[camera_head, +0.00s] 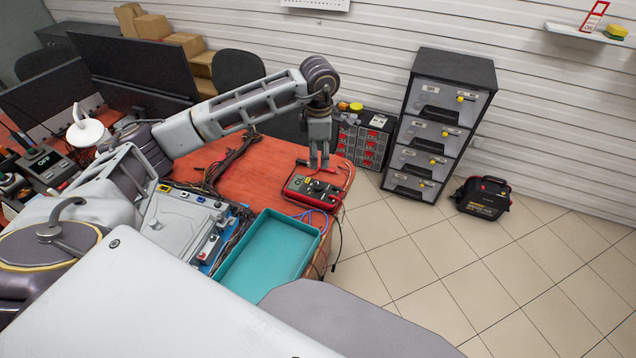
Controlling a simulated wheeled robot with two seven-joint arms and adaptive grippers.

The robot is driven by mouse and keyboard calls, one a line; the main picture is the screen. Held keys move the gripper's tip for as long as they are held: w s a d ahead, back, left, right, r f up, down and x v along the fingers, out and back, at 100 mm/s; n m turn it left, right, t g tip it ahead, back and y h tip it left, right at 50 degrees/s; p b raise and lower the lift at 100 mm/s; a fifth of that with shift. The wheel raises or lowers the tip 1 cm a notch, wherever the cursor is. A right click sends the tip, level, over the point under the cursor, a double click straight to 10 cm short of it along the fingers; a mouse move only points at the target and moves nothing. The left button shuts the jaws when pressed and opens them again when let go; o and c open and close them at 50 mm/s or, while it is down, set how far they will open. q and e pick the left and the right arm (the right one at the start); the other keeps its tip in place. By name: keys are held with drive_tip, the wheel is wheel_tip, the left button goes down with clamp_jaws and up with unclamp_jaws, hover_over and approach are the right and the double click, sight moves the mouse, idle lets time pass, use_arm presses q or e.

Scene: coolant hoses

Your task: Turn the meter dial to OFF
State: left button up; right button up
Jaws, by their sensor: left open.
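The meter (312,190) is a small red and dark box lying near the right end of the red-brown table (270,165). Red and dark leads run from it, some over the table edge. My left gripper (319,165) points down just above the meter's far side, its fingers open. I cannot tell whether the fingertips touch the dial. My right gripper is not in view.
A teal tray (268,250) lies in front of the meter. A grey panel with hoses and connectors (185,225) is left of it. A red-drawer organiser (363,145) and a drawer cabinet (441,120) stand behind. A black bag (483,197) sits on the open tiled floor.

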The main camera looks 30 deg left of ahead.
sight(318, 185)
use_arm(q)
drive_tip(key=f, duration=1.4)
drive_tip(key=shift+w+a, duration=0.2)
drive_tip(key=shift+w, duration=0.15)
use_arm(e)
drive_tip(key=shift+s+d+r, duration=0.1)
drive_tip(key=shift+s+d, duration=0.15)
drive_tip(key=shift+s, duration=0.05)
use_arm(q)
drive_tip(key=c, duration=1)
drive_tip(key=shift+c, duration=0.2)
